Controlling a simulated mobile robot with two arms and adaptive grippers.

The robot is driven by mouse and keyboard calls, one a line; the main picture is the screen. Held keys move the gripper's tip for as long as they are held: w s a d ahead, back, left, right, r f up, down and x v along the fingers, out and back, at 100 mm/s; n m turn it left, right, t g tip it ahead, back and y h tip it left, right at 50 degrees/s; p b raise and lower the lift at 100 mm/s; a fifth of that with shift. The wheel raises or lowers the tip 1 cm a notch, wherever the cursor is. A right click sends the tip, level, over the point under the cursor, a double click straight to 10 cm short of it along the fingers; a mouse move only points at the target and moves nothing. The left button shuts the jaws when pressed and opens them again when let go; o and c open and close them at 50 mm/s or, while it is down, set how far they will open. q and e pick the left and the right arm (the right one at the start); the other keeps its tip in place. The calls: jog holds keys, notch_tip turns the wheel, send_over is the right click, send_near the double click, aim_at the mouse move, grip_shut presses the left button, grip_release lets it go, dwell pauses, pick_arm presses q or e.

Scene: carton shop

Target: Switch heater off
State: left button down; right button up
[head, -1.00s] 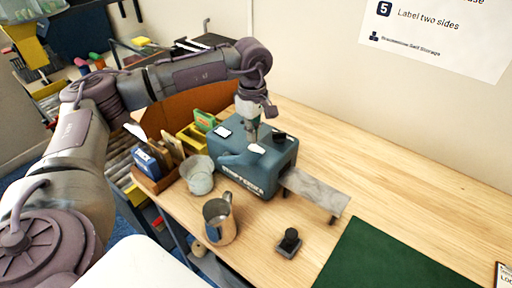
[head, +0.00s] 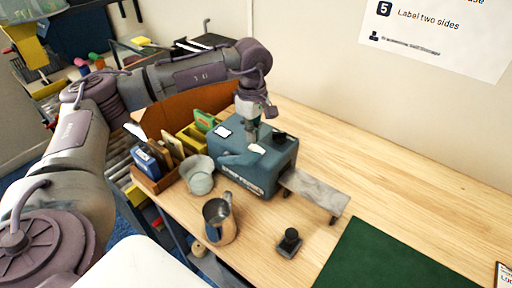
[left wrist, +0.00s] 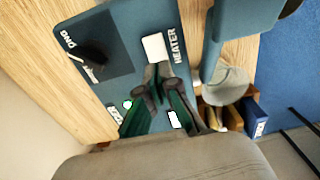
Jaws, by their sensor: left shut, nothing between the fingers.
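The blue-grey machine (head: 252,170) stands on the wooden bench. In the left wrist view its top (left wrist: 120,40) carries the word HEATER beside a white switch plate (left wrist: 153,47). A black knob (left wrist: 90,55) sits on a darker patch, and a second white plate (left wrist: 175,119) shows between the fingers. My left gripper (head: 251,138) points down over the machine's top; in the wrist view its fingertips (left wrist: 158,70) are together at the lower edge of the HEATER plate. It is shut and empty. I cannot tell whether it touches the plate or which way the switch is set. My right gripper is out of view.
A grey bucket (head: 198,176) and a metal jug (head: 219,220) stand in front of the machine. A black-handled stamp (head: 290,243) lies near a green mat (head: 395,258). A grey plate (head: 316,192) extends from the machine. Organiser boxes (head: 150,166) stand left.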

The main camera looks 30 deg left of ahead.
aim_at(253, 146)
pick_arm(q)
jog(key=shift+s+f+b, duration=0.1)
jog(key=shift+f+b, duration=0.8)
jog(key=shift+f, duration=0.3)
dwell(0.4)
jog(key=shift+r+p, duration=0.65)
jog(key=shift+r, duration=0.2)
jog(key=shift+r+p, duration=1.5)
jog(key=shift+r, duration=1.2)
jog(key=shift+f, duration=0.1)
